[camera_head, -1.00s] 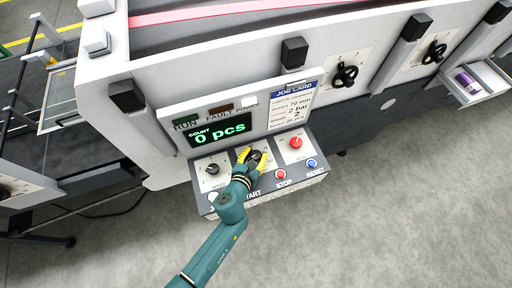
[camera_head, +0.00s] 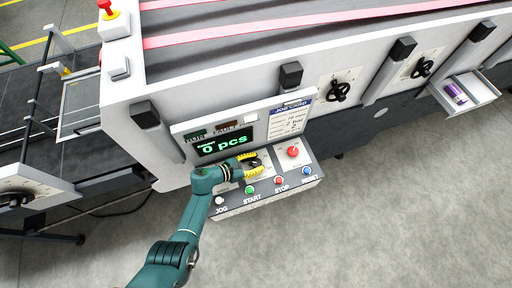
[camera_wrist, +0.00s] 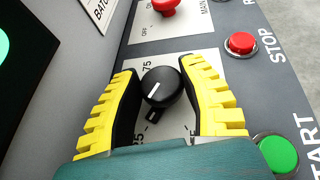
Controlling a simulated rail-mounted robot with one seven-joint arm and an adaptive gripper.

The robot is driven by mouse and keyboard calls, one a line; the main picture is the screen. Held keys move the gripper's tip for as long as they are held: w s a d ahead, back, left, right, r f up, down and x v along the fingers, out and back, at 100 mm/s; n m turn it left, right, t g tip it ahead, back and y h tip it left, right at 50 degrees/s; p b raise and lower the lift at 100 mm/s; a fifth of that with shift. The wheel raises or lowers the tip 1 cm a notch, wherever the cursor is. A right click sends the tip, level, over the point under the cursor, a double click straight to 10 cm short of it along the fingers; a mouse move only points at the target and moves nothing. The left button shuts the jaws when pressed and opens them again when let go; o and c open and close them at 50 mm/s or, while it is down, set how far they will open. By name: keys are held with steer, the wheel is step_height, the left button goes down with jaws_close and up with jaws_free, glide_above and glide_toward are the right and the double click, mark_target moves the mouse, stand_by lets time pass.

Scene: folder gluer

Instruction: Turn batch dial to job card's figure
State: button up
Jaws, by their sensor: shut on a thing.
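The batch dial is a round black knob (camera_wrist: 165,90) with a white line, on a white scale plate. In the wrist view the line lies left of the knob's middle, slanting toward the left finger. A "75" shows above left and a partly hidden "25" below left; the finger hides the scale between. My gripper (camera_head: 251,165) has its yellow fingers on either side of the dial, shut on it; it also shows in the wrist view (camera_wrist: 160,78). The job card (camera_head: 290,118) is right of the display, its batch figure too small to read surely.
The display (camera_head: 222,144) reads 0 pcs. Close by are a red switch knob (camera_head: 293,152), the red STOP button (camera_head: 279,181), green START button (camera_head: 250,190) and blue RESET button (camera_head: 306,171). My arm covers the panel's left part. Open floor lies in front.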

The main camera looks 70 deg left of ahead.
steer(key=shift+d+f, duration=0.1)
steer(key=shift+f, duration=0.15)
steer(key=o, duration=1.1)
steer(key=shift+r, duration=0.15)
steer(key=shift+s+r, duration=0.1)
steer(key=shift+s, duration=0.05)
steer(key=v, duration=1.1)
steer(key=shift+s+r, duration=0.15)
steer(key=shift+s, duration=0.15)
